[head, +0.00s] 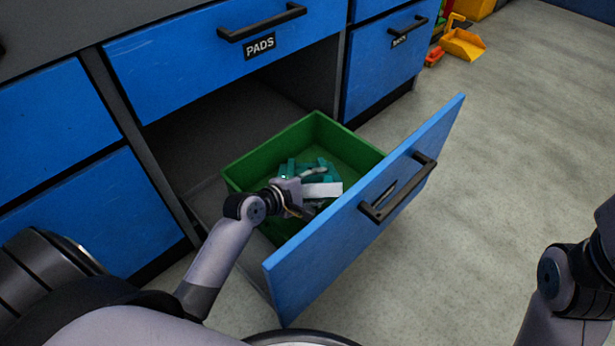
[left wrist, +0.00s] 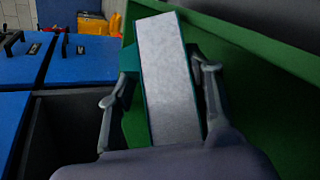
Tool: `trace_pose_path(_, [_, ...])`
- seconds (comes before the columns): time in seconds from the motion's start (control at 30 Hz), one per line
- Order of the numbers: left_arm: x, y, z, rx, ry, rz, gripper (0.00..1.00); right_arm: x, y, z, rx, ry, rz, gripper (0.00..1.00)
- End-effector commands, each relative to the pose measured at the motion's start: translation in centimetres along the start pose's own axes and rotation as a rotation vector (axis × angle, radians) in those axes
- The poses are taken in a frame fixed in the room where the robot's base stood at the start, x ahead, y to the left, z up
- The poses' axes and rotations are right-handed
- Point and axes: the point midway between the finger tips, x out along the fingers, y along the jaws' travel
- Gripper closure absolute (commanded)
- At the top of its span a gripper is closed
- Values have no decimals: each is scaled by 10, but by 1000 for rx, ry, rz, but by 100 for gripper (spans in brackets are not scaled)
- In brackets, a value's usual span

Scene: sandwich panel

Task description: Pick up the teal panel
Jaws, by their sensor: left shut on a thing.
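The teal panel (left wrist: 168,75) shows in the left wrist view as a long slab with a pale grey face and teal edges. It stands between the two fingers of my left gripper, which is shut on it. In the head view the panel's pale face (head: 322,190) shows just past my left gripper (head: 308,190), inside the green bin. Teal pieces (head: 290,168) show beside the fingers there; I cannot tell whether they are part of the held panel. My right gripper is out of view; only part of that arm shows at the right edge.
The green bin (head: 255,160) sits in an open drawer with a blue front (head: 340,225) and black handle. Closed blue drawers surround it, one labelled PADS (head: 260,47). Yellow and orange items (head: 463,43) lie on the floor at the back right. The grey floor (head: 520,150) at right is clear.

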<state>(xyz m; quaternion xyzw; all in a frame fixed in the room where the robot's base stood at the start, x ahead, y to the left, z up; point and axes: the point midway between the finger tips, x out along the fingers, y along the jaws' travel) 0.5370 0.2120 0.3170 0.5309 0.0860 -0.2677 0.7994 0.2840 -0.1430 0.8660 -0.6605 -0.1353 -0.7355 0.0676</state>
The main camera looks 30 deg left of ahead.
Motion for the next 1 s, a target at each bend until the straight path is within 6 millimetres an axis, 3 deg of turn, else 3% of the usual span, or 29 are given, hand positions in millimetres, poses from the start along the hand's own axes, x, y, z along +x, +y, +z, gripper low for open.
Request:
trace_pose_path(0.17, [0,-1,0,0,0,-2,100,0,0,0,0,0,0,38])
trace_pose_path(0.67, [-1,3,1,1,0,1,100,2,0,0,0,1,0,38])
trace_pose_path(0.8, [-5,10,5,1,-1,2,100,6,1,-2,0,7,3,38])
trace_pose_path(1.0, [-17,34,17,1,-1,5,100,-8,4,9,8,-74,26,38])
